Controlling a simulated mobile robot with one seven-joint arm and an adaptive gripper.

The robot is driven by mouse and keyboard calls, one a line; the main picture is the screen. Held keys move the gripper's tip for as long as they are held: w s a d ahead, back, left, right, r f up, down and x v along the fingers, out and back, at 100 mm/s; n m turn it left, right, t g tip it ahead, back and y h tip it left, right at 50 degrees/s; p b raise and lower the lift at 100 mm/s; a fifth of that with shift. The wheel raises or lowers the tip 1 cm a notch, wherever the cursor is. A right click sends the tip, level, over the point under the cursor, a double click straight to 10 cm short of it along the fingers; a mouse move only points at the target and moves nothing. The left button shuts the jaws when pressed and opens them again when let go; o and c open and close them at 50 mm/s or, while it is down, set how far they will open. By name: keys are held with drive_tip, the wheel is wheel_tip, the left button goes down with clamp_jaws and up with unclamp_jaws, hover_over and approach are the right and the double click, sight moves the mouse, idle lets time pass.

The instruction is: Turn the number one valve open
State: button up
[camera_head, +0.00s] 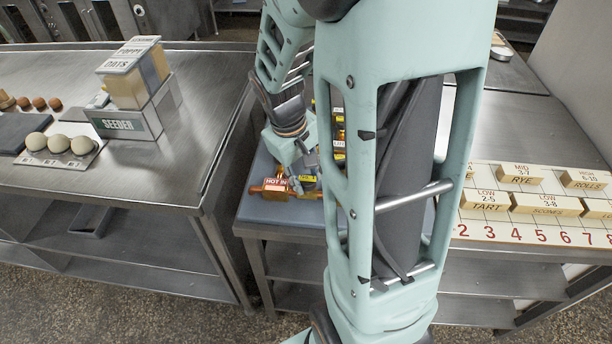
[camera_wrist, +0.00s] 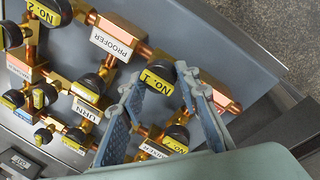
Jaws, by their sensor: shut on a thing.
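The number one valve (camera_wrist: 158,79) is a dark round knob with a yellow "NO. 1" label, on copper and brass pipework (camera_wrist: 117,22) in the wrist view. My gripper (camera_wrist: 161,90) has one blue-grey finger on each side of this knob and is shut on it. The valve's turn position is hard to tell. In the head view my gripper (camera_head: 303,166) is low over the pipework, partly hidden by my arm, near the red "HOT IN" label (camera_head: 275,185).
Other valves sit close by, such as NO. 2 (camera_wrist: 47,9). Pipe labels read PROOFER (camera_wrist: 112,43) and URN (camera_wrist: 84,113). In the head view a steel counter (camera_head: 160,178) with a seeder box (camera_head: 125,122) stands left. A numbered board (camera_head: 480,232) with tags lies right.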

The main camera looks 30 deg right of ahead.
drive_tip(key=shift+a, duration=0.1)
drive_tip(key=o, duration=1.1)
drive_tip(key=shift+o, duration=0.2)
drive_tip(key=v, duration=1.2)
drive_tip(key=shift+r, duration=0.1)
